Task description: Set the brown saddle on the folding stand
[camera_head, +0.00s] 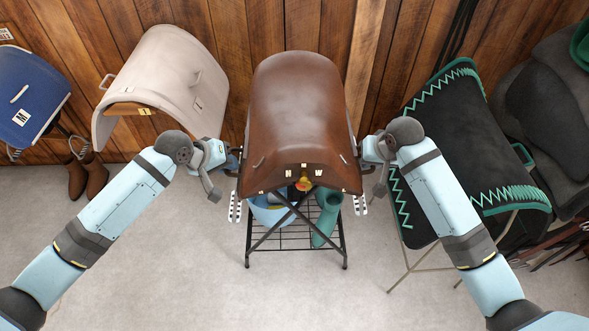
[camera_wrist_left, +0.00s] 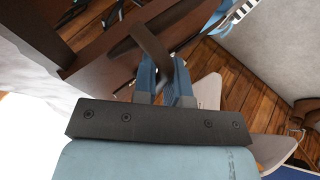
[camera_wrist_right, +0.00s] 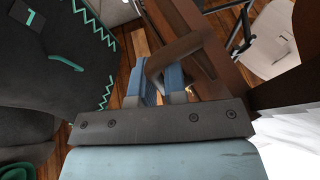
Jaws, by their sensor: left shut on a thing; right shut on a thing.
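The brown saddle (camera_head: 298,110), a smooth arched shell with small white letters on its front edge, is in the middle of the head view. It is over the folding stand (camera_head: 297,225), whose black crossed legs and lower rack show beneath it. The saddle hides the stand's top, so I cannot tell whether they touch. My left gripper (camera_head: 232,160) is at the saddle's left side, shut on its brown side handle (camera_wrist_left: 150,42). My right gripper (camera_head: 364,156) is at the right side, shut on the other handle (camera_wrist_right: 172,55).
A cream saddle (camera_head: 165,80) and a blue one (camera_head: 30,95) are at the left. A black pad with green stitching (camera_head: 455,140) is close by my right arm. A blue bucket (camera_head: 270,212) and a green roll (camera_head: 328,213) are at the stand's rack. The front floor is clear.

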